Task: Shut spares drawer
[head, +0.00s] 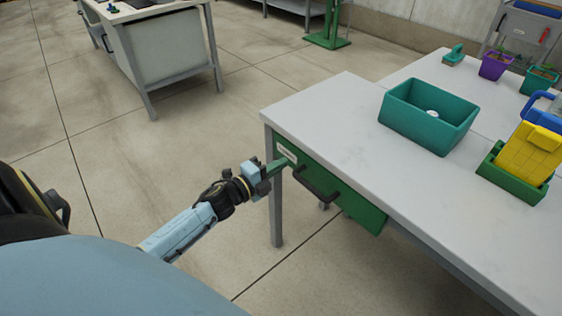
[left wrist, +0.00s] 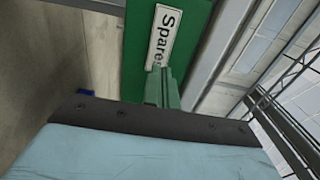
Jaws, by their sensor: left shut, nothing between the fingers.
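The spares drawer (head: 349,205) has a green front with a black bar handle (head: 319,186), under the front edge of the white-topped table. Its front looks close to flush with the table edge; I cannot tell whether a small gap is left. Its white "Spares" label (left wrist: 164,36) shows in the left wrist view. My left gripper (head: 279,165) is shut and empty, with its green fingers at the left end of the drawer front, left of the handle. The fingers (left wrist: 163,88) reach to the label's lower end; contact is not clear. My right gripper is out of view.
On the table (head: 315,107) stand a teal bin (head: 405,127) with a white item inside, and a green tray (head: 502,180) with a yellow piece. Potted seedlings stand farther back. Another bench (head: 172,55) is at the upper left. The floor between is clear.

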